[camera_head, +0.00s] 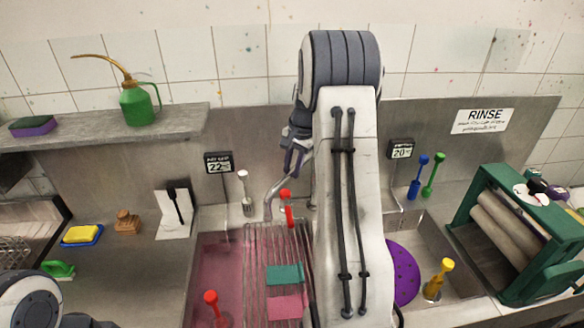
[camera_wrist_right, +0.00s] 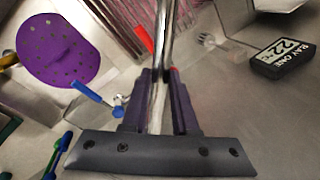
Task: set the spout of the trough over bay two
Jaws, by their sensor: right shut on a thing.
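The spout (camera_head: 274,195) is a bent metal pipe at the back wall. Its lower end points down at the back edge of the left basin of the trough (camera_head: 215,255), which holds pink liquid and a wire rack. My right gripper (camera_head: 292,160) is shut on the pipe; in the right wrist view, the pipe (camera_wrist_right: 167,30) runs up from between the fingers (camera_wrist_right: 160,85). Bay two appears to be the right basin (camera_head: 430,235), under the display reading 20 (camera_head: 401,149). My right arm hides the middle of the trough. My left gripper is out of view.
A display reading 22 (camera_head: 218,163), labelled bay one in the wrist view (camera_wrist_right: 284,52), hangs behind the left basin. A purple disc (camera_head: 404,275) and a yellow-handled tool (camera_head: 440,278) are in the right basin. A green roller press (camera_head: 515,225) stands at right.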

